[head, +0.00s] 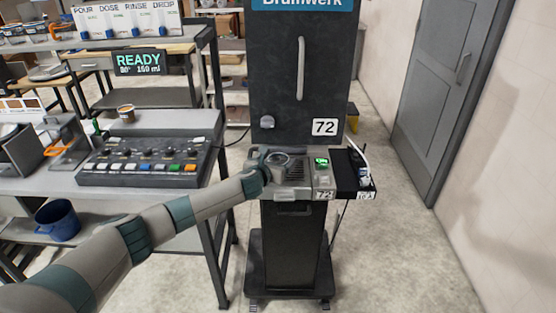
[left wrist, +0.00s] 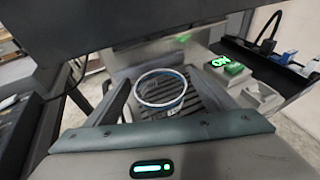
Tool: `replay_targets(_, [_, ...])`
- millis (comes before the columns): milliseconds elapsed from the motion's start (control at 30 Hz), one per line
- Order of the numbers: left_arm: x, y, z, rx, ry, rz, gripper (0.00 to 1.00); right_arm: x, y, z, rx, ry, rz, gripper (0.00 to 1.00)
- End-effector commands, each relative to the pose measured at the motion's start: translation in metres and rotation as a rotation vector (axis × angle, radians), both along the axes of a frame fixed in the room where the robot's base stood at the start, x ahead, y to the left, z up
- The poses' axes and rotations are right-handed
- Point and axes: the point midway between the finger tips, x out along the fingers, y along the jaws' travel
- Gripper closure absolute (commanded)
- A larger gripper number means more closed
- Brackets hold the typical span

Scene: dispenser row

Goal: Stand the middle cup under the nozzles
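A round cup (head: 278,158) with a pale rim is at the drip tray (head: 297,172) of the dark dispenser marked 72. In the left wrist view the cup (left wrist: 160,88) shows a blue-white rim over the dark slatted grate (left wrist: 205,104). My left gripper (left wrist: 160,80) has one finger on each side of the cup, very close to its rim. I cannot tell whether the fingers press on it, or whether its base rests on the grate. The nozzles are hidden from both views. My right gripper is not in view.
A green-lit button (head: 321,162) is right of the grate, and a black side tray (head: 352,180) sits beyond it. Open floor lies at right.

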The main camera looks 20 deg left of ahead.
Motion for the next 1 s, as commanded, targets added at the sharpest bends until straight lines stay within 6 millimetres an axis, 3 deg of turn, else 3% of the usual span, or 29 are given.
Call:
replay_targets(533, [-0.008,0.002,0.002,0.001,0.0,0.0,0.23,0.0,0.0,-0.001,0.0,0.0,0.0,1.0])
replay_targets(1000, [-0.06,0.005,0.017,0.002,0.001,-0.002,0.23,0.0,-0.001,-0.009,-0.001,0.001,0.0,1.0])
